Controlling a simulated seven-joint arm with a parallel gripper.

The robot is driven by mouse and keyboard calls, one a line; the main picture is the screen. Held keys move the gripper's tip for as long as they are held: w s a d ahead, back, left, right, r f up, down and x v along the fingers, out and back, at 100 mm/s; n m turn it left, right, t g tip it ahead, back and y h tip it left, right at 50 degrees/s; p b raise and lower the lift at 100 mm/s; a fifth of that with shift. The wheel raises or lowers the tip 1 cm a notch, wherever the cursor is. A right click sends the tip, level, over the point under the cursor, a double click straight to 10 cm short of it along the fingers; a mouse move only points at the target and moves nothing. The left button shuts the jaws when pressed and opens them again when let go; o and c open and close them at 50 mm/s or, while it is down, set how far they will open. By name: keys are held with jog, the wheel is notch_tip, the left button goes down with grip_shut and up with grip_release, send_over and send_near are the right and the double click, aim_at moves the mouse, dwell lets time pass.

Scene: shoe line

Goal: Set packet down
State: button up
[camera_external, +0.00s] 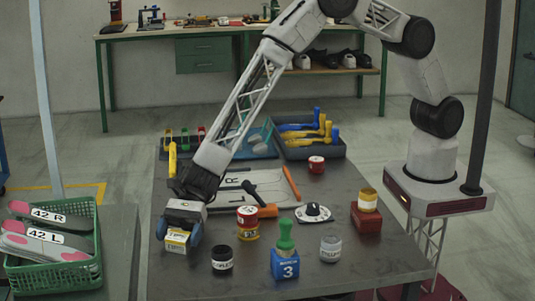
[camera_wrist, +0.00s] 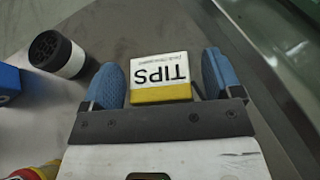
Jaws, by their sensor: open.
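The packet (camera_wrist: 160,75) is a small white and yellow box marked TIPS. In the wrist view it lies between the two blue fingers of my gripper (camera_wrist: 163,80), with a gap at the right finger and a small one at the left. In the external view the packet (camera_external: 177,241) is at the left front of the grey table, under my gripper (camera_external: 179,234). My gripper is open around it. The packet appears to rest on the table top, though its underside is hard to see.
A black-and-white jar (camera_external: 222,259) stands right of the packet, with stacked red and yellow tins (camera_external: 248,224) behind it. A blue block with a green-handled tool (camera_external: 285,262) is further right. The table's left edge (camera_external: 146,240) is close; a green crate (camera_external: 55,275) stands beyond it.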

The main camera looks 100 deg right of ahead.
jog(key=shift+r, duration=0.15)
jog(key=shift+r, duration=0.25)
jog(key=shift+s+d+r, duration=0.1)
jog(key=shift+d+r, duration=0.05)
jog(key=shift+d, duration=0.05)
jog(key=v, duration=1.1)
jog(key=shift+s+d, duration=0.1)
jog(key=shift+d, duration=0.1)
